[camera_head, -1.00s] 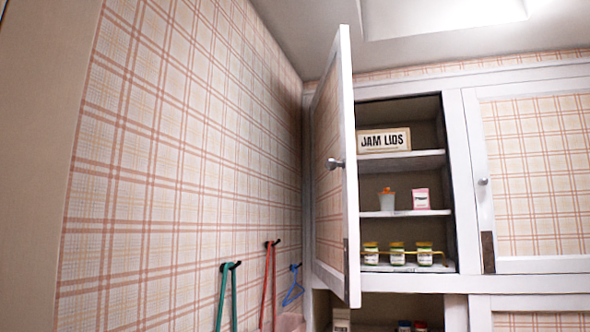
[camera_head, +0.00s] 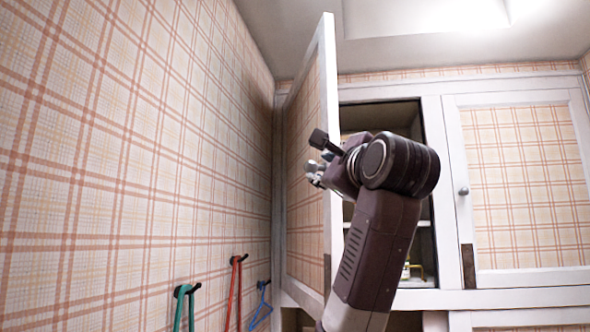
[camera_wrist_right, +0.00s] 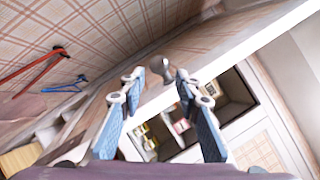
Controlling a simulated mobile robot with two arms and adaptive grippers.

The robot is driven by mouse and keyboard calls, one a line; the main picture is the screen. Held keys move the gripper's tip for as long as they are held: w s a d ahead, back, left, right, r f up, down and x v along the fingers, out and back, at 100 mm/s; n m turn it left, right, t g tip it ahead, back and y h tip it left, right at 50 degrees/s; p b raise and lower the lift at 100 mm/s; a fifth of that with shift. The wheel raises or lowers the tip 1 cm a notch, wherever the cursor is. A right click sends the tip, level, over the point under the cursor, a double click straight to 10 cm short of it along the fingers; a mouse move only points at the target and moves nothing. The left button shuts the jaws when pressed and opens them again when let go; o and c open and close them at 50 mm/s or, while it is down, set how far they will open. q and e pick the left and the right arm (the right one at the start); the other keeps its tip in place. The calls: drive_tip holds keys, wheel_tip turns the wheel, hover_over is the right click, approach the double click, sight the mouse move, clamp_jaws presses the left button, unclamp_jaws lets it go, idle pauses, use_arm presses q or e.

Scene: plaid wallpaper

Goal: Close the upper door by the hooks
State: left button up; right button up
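The upper door (camera_head: 304,235) stands wide open on its left hinge, with plaid panel and white frame, in front of the upper cupboard. My right arm rises in front of the cupboard, and its gripper (camera_head: 318,170) is at the door's free edge, at about knob height. In the right wrist view the door's knob (camera_wrist_right: 161,66) lies between and just beyond the two blue-padded fingers (camera_wrist_right: 158,82), which are spread apart and hold nothing. The knob is hidden in the head view. The hooks (camera_head: 238,259) are on the left wall, below and left of the door. My left gripper is out of view.
Green (camera_head: 180,306), red (camera_head: 233,290) and blue (camera_head: 260,305) items hang on the hooks. A closed plaid door (camera_head: 525,185) is on the right. My arm hides most of the cupboard shelves. Open air lies left of the door.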

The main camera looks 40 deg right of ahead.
sight(314, 167)
drive_tip(key=p+x, duration=0.3)
drive_tip(key=x, duration=0.3)
drive_tip(key=shift+w+r+p, duration=0.15)
drive_tip(key=shift+w+p, duration=0.05)
drive_tip(key=shift+p, duration=0.2)
drive_tip(key=shift+w+d, duration=0.3)
drive_tip(key=shift+w, duration=0.2)
drive_tip(key=shift+a, duration=0.1)
clamp_jaws()
